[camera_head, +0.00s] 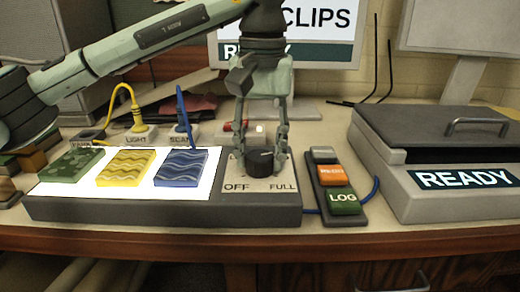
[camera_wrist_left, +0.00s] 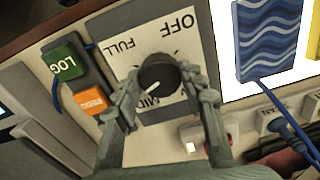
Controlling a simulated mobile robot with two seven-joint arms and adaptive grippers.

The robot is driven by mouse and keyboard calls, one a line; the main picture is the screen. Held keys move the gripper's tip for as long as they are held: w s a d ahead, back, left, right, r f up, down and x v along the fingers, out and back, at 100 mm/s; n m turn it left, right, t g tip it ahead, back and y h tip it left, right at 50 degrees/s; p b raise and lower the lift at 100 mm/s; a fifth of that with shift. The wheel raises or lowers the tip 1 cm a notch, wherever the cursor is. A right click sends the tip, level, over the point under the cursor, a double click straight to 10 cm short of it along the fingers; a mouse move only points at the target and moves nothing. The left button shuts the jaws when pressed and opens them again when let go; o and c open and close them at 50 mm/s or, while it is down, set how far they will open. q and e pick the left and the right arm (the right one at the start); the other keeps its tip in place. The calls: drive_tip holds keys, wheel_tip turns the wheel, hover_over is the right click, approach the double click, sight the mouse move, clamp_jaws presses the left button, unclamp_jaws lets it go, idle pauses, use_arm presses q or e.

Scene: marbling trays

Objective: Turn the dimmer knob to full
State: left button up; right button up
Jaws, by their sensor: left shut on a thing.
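The dark round dimmer knob (camera_head: 261,160) stands on a pale plate marked OFF at left and FULL at right, at the right end of the light panel. My left gripper (camera_head: 261,166) comes down from above with one finger on each side of the knob, shut on it. In the left wrist view the knob (camera_wrist_left: 158,72) sits between the fingers. Its white pointer line there points down-left, near the MID label, away from OFF. FULL lies up-left of the knob in that view. My right gripper is in neither view.
A button box (camera_head: 335,185) with orange and green LOG buttons stands close right. Farther right is a grey READY press (camera_head: 435,150). Plugs and cables (camera_head: 140,128) lie behind.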

sight(260, 157)
use_arm(q)
drive_tip(key=m, duration=0.5)
drive_tip(key=shift+m, duration=2.5)
drive_tip(key=o, duration=1.2)
drive_tip(key=shift+c, duration=0.2)
wheel_tip(260, 157, up, 12)
drive_tip(key=shift+s, duration=0.2)
